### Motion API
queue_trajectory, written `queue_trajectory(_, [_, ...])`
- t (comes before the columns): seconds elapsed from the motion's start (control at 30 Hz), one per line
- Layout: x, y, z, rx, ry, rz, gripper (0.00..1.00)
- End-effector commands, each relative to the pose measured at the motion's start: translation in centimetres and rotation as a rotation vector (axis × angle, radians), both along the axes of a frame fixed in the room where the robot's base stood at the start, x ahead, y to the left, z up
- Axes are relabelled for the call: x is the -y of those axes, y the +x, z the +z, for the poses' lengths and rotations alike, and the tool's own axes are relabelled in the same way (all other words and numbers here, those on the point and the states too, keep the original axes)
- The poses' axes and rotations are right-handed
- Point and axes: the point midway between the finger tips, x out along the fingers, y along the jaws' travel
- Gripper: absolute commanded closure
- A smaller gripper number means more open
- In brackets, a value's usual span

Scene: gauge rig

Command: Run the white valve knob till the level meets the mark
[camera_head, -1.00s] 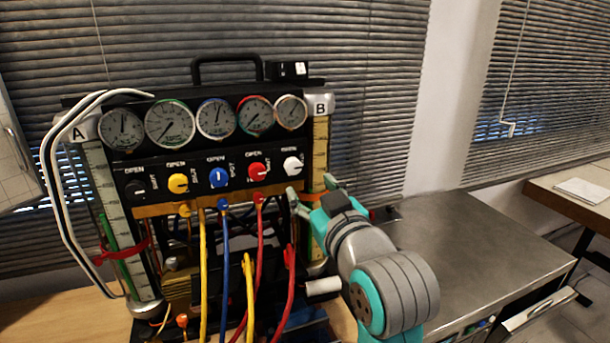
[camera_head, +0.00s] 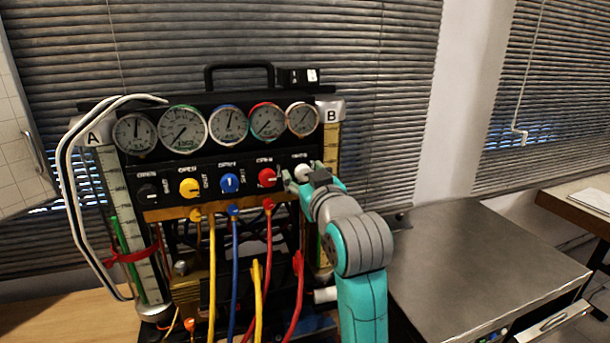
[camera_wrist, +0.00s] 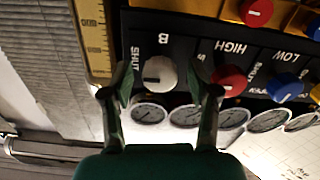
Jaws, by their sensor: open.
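The white valve knob (camera_head: 303,173) is at the right end of the knob row on the black panel. In the wrist view the white knob (camera_wrist: 160,72) lies between the two fingers, with space on both sides. My gripper (camera_head: 304,178) is open around it; I see no finger touching it. Tube B (camera_head: 331,150) at the right is partly hidden by my arm. I cannot tell the exact level in either.
Red (camera_head: 267,178), blue (camera_head: 229,183) and yellow (camera_head: 188,187) knobs sit left of the white one. The red knob (camera_wrist: 229,78) is close to my right finger in the wrist view. Hoses hang below. A grey bench top (camera_head: 470,260) at right is clear.

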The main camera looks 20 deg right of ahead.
Motion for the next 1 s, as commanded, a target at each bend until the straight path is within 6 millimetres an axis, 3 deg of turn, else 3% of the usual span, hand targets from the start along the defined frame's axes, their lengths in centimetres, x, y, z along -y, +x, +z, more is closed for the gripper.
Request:
queue_trajectory(0.2, [0.0,0.02,0.02,0.0,0.0,0.0,0.4])
queue_trajectory(0.47, [0.0,0.01,0.02,0.001,0.0,0.0,1.0])
queue_trajectory(0.67, [-0.01,0.0,0.02,0.001,-0.028,0.0,1.0])
queue_trajectory(1.0, [-0.05,0.0,0.0,0.001,-0.331,0.0,1.0])
